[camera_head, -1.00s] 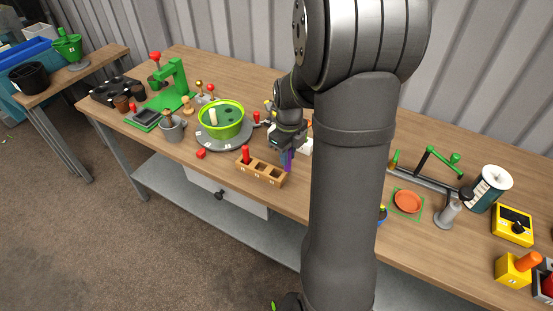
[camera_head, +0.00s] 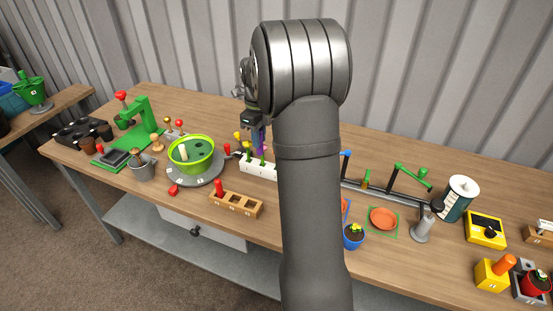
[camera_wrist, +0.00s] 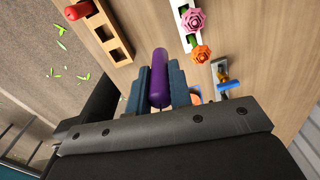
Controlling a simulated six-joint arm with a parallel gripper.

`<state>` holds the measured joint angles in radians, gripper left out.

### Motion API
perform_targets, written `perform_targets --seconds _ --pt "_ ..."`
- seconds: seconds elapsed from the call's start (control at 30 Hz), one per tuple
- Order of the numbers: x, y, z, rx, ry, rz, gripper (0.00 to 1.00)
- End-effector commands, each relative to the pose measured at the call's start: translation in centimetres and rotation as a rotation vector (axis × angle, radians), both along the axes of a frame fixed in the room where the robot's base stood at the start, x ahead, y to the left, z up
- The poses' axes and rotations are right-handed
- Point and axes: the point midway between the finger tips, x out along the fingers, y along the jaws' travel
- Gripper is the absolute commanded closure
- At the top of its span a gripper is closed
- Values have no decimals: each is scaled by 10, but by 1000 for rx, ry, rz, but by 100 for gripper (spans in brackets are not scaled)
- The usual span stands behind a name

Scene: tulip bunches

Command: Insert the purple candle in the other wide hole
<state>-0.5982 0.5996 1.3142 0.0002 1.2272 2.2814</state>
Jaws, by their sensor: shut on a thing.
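My gripper (camera_head: 256,128) is shut on the purple candle (camera_head: 262,142), which hangs in the air behind the wooden block and over the white flower tray. In the wrist view the purple candle (camera_wrist: 159,78) lies between the two blue-grey fingers. The wooden block (camera_head: 250,207) stands near the table's front edge, with a red candle (camera_head: 219,187) in its left hole and open holes beside it. The green bowl (camera_head: 191,168) sits left of my gripper on a grey round base. A cream candle (camera_head: 183,153) stands in it, and dark round holes show in its green top.
The white tray (camera_head: 258,168) with several flowers stands close below my gripper. A grey mug (camera_head: 142,168) and a green press (camera_head: 135,128) stand to the left. A red piece (camera_head: 173,190) lies before the bowl. My arm hides the table's middle right.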

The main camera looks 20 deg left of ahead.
Motion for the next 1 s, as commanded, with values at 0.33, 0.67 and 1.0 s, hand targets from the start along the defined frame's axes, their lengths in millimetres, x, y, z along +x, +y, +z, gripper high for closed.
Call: perform_targets --seconds 0.33,0.67,1.0 --pt "39 112 10 0 1 71 100" --pt "43 207 10 0 0 135 100" --pt "29 259 6 0 1 173 100"
